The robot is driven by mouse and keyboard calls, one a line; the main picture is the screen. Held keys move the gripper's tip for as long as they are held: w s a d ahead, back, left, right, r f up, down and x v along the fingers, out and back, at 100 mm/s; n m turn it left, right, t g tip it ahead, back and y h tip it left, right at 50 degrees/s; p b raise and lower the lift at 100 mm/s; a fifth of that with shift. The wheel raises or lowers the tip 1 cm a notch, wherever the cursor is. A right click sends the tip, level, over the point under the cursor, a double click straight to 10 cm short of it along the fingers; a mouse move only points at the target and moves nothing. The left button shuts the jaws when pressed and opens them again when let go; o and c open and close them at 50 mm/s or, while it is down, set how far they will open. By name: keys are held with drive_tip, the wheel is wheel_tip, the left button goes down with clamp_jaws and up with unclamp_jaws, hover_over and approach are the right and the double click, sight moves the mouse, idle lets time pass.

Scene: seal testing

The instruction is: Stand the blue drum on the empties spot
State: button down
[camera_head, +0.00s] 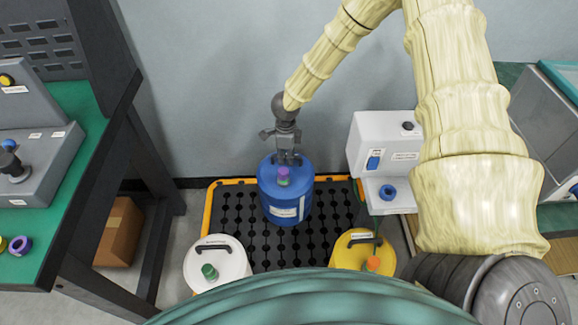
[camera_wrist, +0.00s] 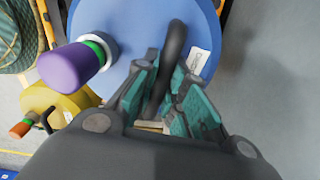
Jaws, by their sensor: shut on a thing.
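The blue drum (camera_head: 284,200) is upright over the black grated pallet (camera_head: 236,212) with an orange rim. It has a purple cap (camera_head: 283,174) and a white label on its front. My gripper (camera_head: 288,158) comes down from above and is shut on the drum's dark handle. In the wrist view the handle (camera_wrist: 175,45) passes between the fingers of my gripper (camera_wrist: 170,90), and the blue top (camera_wrist: 125,22) lies beyond. I cannot tell whether the drum's base touches the grating. I see no marking that I can identify as the empties spot.
A white drum (camera_head: 217,265) stands at the pallet's front left and a yellow drum (camera_head: 362,254) at its front right. A white machine (camera_head: 386,150) is to the right. A green-topped bench (camera_head: 66,180) and a cardboard box (camera_head: 119,232) are to the left. Bare grating shows around the blue drum.

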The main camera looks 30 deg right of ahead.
sight(289, 168)
drive_tip(key=shift+w+d+f+m+b, duration=0.15)
drive_tip(key=shift+d+f+m+b, duration=0.35)
drive_tip(key=shift+f, duration=0.25)
drive_tip(key=shift+w+d+f+m+b, duration=0.15)
drive_tip(key=shift+d+f+m+b, duration=0.15)
drive_tip(key=shift+f+m, duration=0.4)
drive_tip(key=shift+a+f+b, duration=0.1)
drive_tip(key=shift+f+b, duration=1.95)
drive_tip(key=shift+f, duration=0.05)
drive_tip(key=shift+p, duration=1.15)
drive_tip(key=shift+s+a+p, duration=0.2)
drive_tip(key=shift+s+p, duration=0.05)
drive_tip(key=shift+p, duration=0.6)
drive_tip(key=shift+f, duration=0.15)
idle(0.3)
drive_tip(key=shift+f+y, duration=0.3)
drive_tip(key=shift+f, duration=0.65)
idle(0.6)
drive_tip(key=c, duration=1.4)
unclamp_jaws()
